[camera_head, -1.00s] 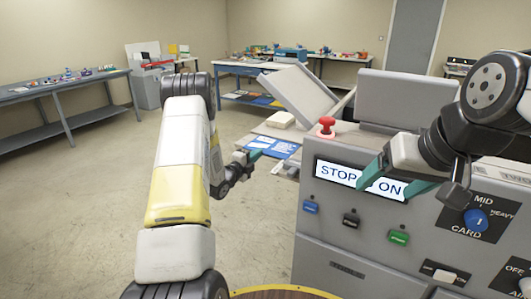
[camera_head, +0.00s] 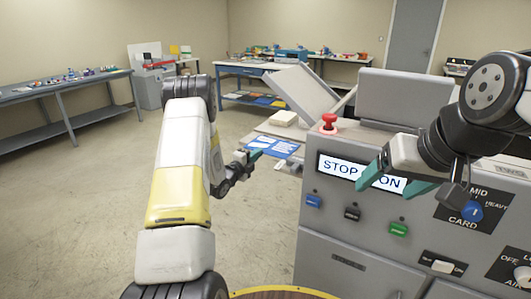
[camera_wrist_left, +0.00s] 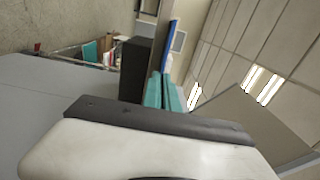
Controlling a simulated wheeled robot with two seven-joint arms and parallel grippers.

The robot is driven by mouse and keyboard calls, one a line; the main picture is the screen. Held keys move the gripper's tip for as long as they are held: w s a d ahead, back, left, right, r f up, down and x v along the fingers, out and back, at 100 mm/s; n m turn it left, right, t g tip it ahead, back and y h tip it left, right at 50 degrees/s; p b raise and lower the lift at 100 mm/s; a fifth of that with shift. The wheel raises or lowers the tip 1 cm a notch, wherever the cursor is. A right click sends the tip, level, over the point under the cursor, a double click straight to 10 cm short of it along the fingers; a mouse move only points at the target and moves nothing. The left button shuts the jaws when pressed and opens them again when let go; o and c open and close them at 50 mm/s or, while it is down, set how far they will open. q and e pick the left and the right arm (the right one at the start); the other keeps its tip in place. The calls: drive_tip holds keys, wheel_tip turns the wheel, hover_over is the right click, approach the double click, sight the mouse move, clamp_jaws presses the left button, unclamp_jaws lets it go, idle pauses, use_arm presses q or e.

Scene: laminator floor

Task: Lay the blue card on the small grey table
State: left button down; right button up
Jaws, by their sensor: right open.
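The blue card (camera_head: 284,149), blue with white patches, is in the head view beside the laminator's left end. My left gripper (camera_head: 252,156) has its teal fingertips at the card's left edge. In the left wrist view the teal fingers (camera_wrist_left: 165,91) are close together, with the card's thin blue edge (camera_wrist_left: 170,45) beyond their tips; they look shut on it. My right gripper (camera_head: 395,176) is open and empty, in front of the laminator's display. I cannot make out a small grey table for certain.
The grey laminator (camera_head: 345,225) with its red stop button (camera_head: 329,122) fills the right. Its grey feed shelf (camera_head: 262,129) lies behind the card. A long grey bench (camera_head: 105,82) stands at the far left, a blue-framed table (camera_head: 240,70) at the back. Floor (camera_head: 85,210) at left is clear.

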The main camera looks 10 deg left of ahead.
use_arm(q)
drive_tip(key=c, duration=1.6)
unclamp_jaws()
drive_tip(key=v, duration=0.8)
drive_tip(key=shift+w, duration=0.1)
